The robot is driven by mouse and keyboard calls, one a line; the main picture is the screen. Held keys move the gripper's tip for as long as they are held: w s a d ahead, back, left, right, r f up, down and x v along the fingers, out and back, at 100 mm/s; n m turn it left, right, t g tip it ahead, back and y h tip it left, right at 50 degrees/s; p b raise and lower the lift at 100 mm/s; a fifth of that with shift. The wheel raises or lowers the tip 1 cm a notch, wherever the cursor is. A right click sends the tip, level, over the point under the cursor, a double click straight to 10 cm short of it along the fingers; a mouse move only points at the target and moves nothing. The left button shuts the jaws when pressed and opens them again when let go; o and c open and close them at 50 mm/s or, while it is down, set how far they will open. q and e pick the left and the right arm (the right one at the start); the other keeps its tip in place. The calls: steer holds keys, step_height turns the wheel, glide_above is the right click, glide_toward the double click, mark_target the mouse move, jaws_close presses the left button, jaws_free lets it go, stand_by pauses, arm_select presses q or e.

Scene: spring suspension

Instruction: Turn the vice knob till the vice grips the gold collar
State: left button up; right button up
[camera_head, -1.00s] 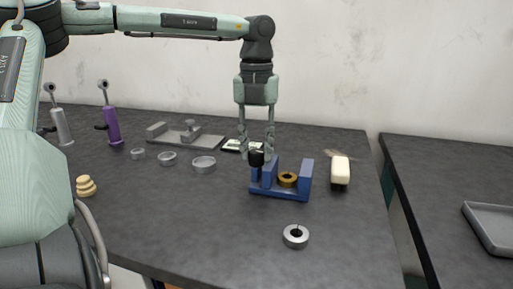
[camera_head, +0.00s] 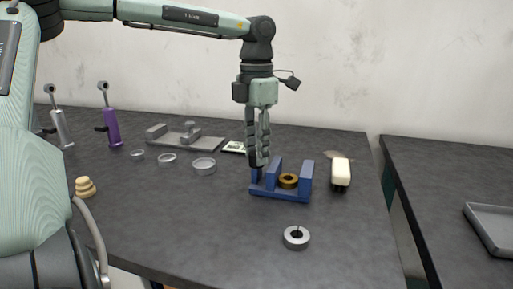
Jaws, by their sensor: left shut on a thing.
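The blue vice (camera_head: 280,195) stands on the dark table, with a fixed wall at its right end and a blue jaw block (camera_head: 275,175) nearer its left. The gold collar (camera_head: 289,181) lies between that block and the right wall. I cannot tell whether both sides touch it. My left gripper (camera_head: 259,161) points down at the vice's left end. Its fingers are shut on the black vice knob, which they mostly hide. My right gripper is not in view.
A steel ring (camera_head: 296,237) lies in front of the vice, and a cream-coloured brush (camera_head: 341,172) is to its right. Several shallow rings, including one (camera_head: 204,166), lie to the left. A purple pump-like tool (camera_head: 111,127) stands farther left. The front table is mostly clear.

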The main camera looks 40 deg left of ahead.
arm_select(q)
steer(key=m, duration=0.3)
steer(key=shift+m, duration=1.5)
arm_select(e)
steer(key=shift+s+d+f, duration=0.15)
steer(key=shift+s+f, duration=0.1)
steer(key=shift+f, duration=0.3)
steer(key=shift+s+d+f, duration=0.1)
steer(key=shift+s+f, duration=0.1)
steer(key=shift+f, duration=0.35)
arm_select(q)
steer(key=shift+p, duration=0.3)
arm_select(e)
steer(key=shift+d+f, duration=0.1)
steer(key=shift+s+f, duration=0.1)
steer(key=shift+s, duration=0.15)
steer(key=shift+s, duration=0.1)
arm_select(q)
steer(key=o, duration=1.2)
steer(key=shift+c, duration=0.2)
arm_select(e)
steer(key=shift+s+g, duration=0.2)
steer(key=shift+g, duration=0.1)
